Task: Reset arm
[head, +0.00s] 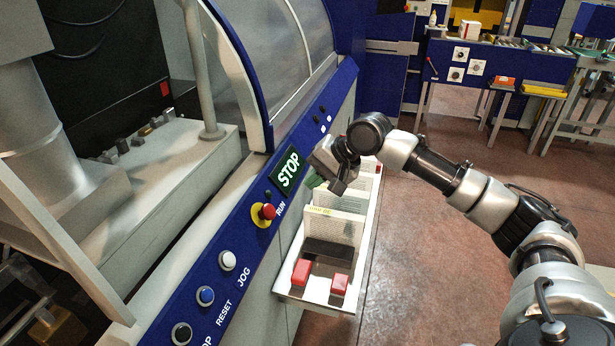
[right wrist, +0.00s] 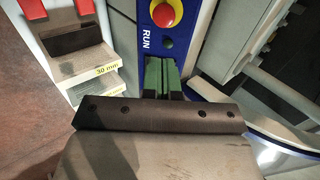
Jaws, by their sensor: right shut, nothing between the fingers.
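My right arm comes in from the right in the head view. My right gripper (head: 314,181) hangs in front of the machine's blue control panel (head: 247,241), close to the green STOP display (head: 287,170). In the right wrist view its green fingers (right wrist: 161,76) are together with nothing between them, below the RUN label. The red button on its yellow base (head: 266,211) is left of and below the gripper in the head view. It also shows at the top of the right wrist view (right wrist: 164,13). My left gripper is not in view.
A light tray (head: 317,295) juts from the machine's front, with upright printed panels (head: 333,226), a dark block (head: 328,251) and two red blocks (head: 301,272). White (head: 227,260) and blue (head: 205,296) buttons lie lower on the panel. Open floor (head: 430,240) is right of the tray.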

